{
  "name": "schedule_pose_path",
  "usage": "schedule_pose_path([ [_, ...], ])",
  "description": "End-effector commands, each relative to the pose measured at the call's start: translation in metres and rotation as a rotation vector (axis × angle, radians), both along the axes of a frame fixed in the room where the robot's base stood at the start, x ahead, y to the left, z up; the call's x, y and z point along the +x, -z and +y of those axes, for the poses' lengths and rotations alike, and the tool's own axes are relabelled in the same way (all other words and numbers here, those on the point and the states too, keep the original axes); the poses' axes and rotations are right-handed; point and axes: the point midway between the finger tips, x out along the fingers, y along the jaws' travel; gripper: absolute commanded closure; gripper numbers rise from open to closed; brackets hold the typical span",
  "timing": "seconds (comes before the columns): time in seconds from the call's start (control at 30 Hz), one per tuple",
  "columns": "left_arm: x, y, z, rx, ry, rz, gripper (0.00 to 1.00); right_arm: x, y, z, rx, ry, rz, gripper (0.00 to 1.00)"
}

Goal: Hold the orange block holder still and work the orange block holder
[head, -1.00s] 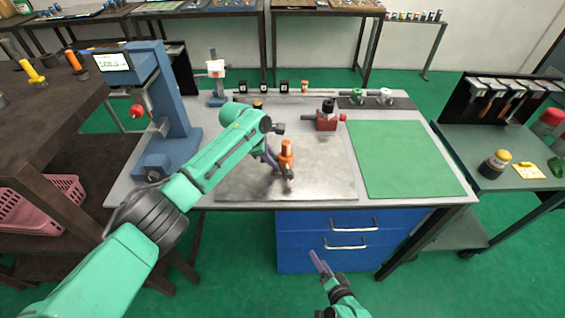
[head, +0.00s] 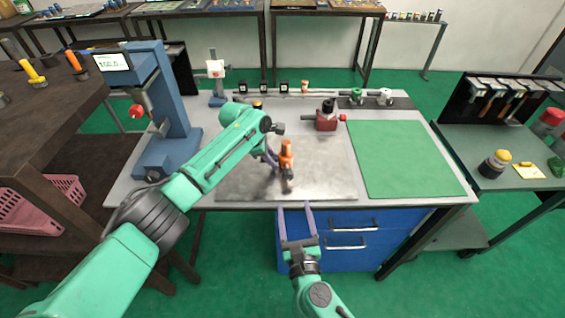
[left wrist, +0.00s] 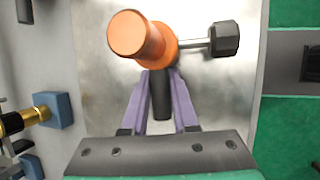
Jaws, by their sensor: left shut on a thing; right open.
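The orange block holder (head: 286,158) stands upright on the grey metal plate on the workbench. In the left wrist view the holder (left wrist: 140,38) shows an orange cylinder on top and a rod with a black knob (left wrist: 224,39) pointing right. My left gripper (head: 273,158) is at the holder's left side. In the left wrist view its purple fingers (left wrist: 160,98) are shut around a dark grip at the holder's near side. My right gripper (head: 294,208) is open and empty in front of the bench's front edge, below the holder in the picture.
The metal plate (head: 235,185) has free room around the holder. A green mat (head: 405,160) lies to its right. A red vise-like tool (head: 326,120) stands behind. A blue machine (head: 170,110) stands at the left. Blue drawers (head: 350,222) sit under the bench, near my right gripper.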

Motion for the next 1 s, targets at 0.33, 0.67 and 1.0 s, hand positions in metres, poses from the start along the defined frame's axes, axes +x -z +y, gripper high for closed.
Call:
schedule_pose_path([
  [0.33, 0.000, 0.000, 0.000, -0.001, 0.000, 0.000, 1.00, 0.065, -0.002, 0.007, -0.003, 0.000, -0.005, 0.28],
  [0.67, 0.000, 0.000, 0.000, -0.001, 0.000, 0.000, 1.00, 0.104, 0.000, 0.012, -0.006, 0.000, -0.003, 0.28],
  [1.0, 0.000, 0.000, 0.000, -0.001, 0.000, 0.000, 1.00, 0.105, 0.000, 0.011, -0.007, 0.000, -0.003, 0.63],
])
